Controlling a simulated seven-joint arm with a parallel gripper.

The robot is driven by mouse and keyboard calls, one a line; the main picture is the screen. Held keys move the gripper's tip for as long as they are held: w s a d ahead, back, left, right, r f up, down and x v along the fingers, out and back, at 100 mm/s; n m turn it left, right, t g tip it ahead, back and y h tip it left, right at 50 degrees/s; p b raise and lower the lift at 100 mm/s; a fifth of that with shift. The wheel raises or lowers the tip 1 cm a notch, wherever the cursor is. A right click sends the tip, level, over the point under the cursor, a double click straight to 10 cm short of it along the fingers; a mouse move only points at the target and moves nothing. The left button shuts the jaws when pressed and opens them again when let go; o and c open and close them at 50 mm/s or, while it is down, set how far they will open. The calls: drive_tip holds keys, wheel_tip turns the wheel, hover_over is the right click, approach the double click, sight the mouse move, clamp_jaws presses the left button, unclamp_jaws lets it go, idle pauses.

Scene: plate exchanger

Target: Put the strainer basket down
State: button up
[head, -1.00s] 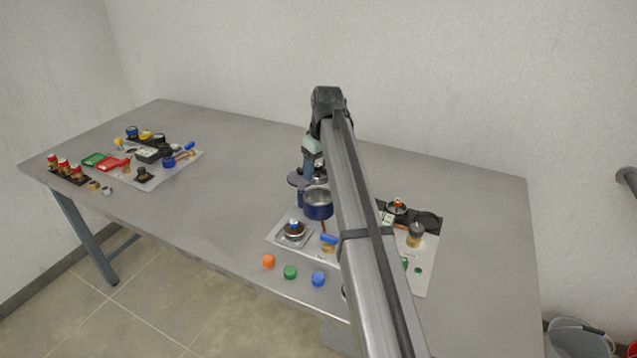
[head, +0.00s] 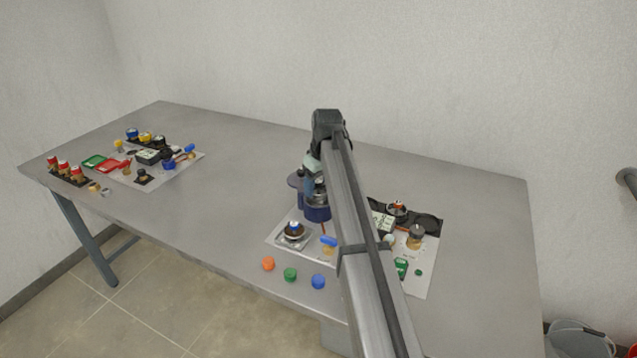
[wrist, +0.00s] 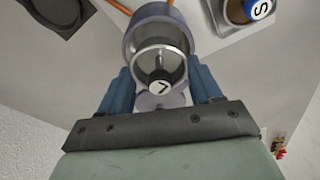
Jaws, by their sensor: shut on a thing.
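The strainer basket (wrist: 143,52) is a round metal cup with a shiny rim. A dark knob with a white marked cap (wrist: 160,88) stands up from its middle. My gripper (wrist: 159,76) has its blue fingers on either side and is shut on the basket. The dark blue cylindrical housing (wrist: 152,12) shows just beyond the basket in the wrist view. In the head view my gripper (head: 313,180) is low over the blue housing (head: 317,214), and the basket is largely hidden by the arm. I cannot tell whether the basket touches the housing.
A light board (head: 282,243) bears the housing and a square fixture with a round knob (head: 294,230). Orange (head: 268,264), green (head: 290,274) and blue (head: 318,281) caps lie in front. The table's middle left is clear.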

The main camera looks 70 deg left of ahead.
drive_tip(key=shift+f, duration=0.35)
drive_tip(key=o, duration=1.1)
wheel_tip(320, 180, up, 13)
drive_tip(key=d, duration=0.1)
drive_tip(key=shift+w+d, duration=0.35)
